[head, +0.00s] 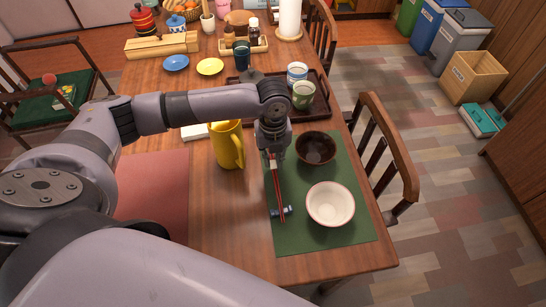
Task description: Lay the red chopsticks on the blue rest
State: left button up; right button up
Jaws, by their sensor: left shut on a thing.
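The red chopsticks (276,184) lie lengthwise along the left side of the green placemat (336,247). Their near ends are over the blue rest (287,211); I cannot tell whether they touch it. My left gripper (273,156) points down at the far end of the chopsticks and is shut on them. Its fingers are small and partly hidden by the wrist. My right gripper is not in view.
A dark bowl (316,148) stands close right of my left gripper, and a white bowl (330,204) nearer. A yellow pitcher (228,146) stands left. Behind is a tray (321,104) with cups. A chair (388,155) stands at the right edge.

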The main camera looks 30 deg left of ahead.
pick_arm(q)
jog(key=shift+f, duration=0.6)
jog(key=o, duration=0.8)
jog(key=shift+c, duration=0.2)
notch_tip(320, 180, up, 13)
jog(key=shift+r, duration=0.15)
dwell(0.4)
